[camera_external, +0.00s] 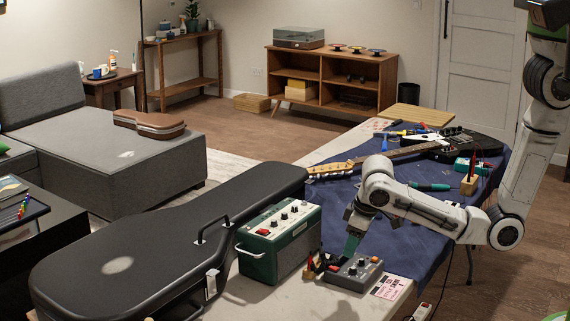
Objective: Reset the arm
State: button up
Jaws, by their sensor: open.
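My arm reaches in from the right over the workbench. My gripper (353,240) points down at the front of the bench, just above and behind a grey pedal-like box with knobs (354,272). My gripper is open. The gap between its fingers is small and hard to make out in this view. I cannot tell whether the fingertips touch the box.
A green amplifier (281,241) stands left of my gripper, beside a large black guitar case (165,245). An electric guitar (455,150) lies on the blue cloth (335,213) behind my arm. A wooden block with tools (469,185) and a green-handled tool (430,186) are close to my forearm.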

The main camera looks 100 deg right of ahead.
jog(key=s+a+f+n+y, duration=0.1)
jog(key=s+a+n, duration=0.2)
jog(key=s+a, duration=0.3)
jog(key=s+a+f+n+g+y, duration=0.1)
jog(key=s+a, duration=0.4)
jog(key=s, duration=0.8)
jog(key=shift+s+a+f+n, duration=0.15)
jog(key=shift+a+f+n, duration=0.2)
jog(key=shift+f+n, duration=0.55)
jog(key=shift+r, duration=0.25)
dwell(0.5)
